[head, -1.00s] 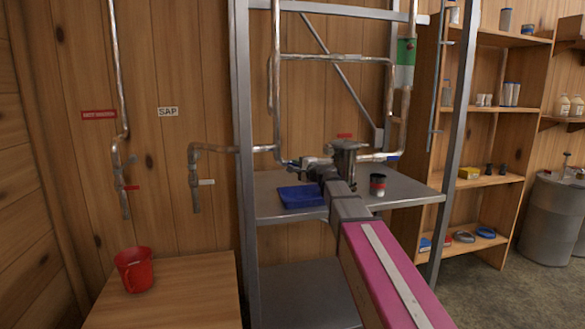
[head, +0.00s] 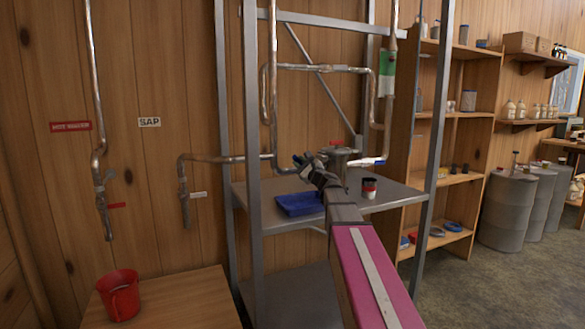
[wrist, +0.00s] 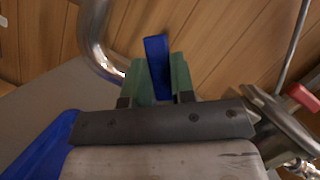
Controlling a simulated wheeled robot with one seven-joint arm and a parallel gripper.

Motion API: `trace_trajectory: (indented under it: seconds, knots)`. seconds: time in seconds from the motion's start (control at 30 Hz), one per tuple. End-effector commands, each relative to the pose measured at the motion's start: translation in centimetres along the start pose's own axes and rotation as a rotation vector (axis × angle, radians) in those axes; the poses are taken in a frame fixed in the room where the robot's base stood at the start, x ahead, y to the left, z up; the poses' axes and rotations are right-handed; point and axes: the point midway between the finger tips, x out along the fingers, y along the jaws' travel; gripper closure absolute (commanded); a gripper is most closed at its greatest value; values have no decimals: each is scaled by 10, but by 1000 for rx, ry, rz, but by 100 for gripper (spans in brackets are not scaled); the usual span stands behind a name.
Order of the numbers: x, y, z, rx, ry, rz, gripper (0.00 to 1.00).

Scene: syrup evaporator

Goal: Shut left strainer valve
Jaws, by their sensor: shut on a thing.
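The left strainer valve's blue handle (wrist: 157,62) stands upright between the two green fingers of my gripper (wrist: 158,80) in the wrist view. My gripper is shut on it, close to the bent steel pipe (wrist: 97,45). In the head view my gripper (head: 303,161) is at the left side of the metal strainer body (head: 341,158), at the end of the lower pipe. My gripper and wrist largely hide the left valve there. Another blue handle (head: 372,162) shows on the strainer's right side.
A blue tray (head: 297,205) and a dark jar with a red and white band (head: 369,188) are on the grey metal shelf (head: 395,199) below. Grey uprights (head: 252,130) frame the rack.

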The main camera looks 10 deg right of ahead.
Motion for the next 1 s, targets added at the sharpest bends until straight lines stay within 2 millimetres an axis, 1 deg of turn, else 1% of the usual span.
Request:
trace_trajectory:
  seconds: [0.2,0.5,0.7,1.0]
  knots:
    - [-1,-11,-1,193,-1,-79,100]
    - [-3,-25,-6,430,0,-177,100]
    - [-4,-31,-9,543,1,-224,100]
    - [-6,-36,-12,631,2,-261,100]
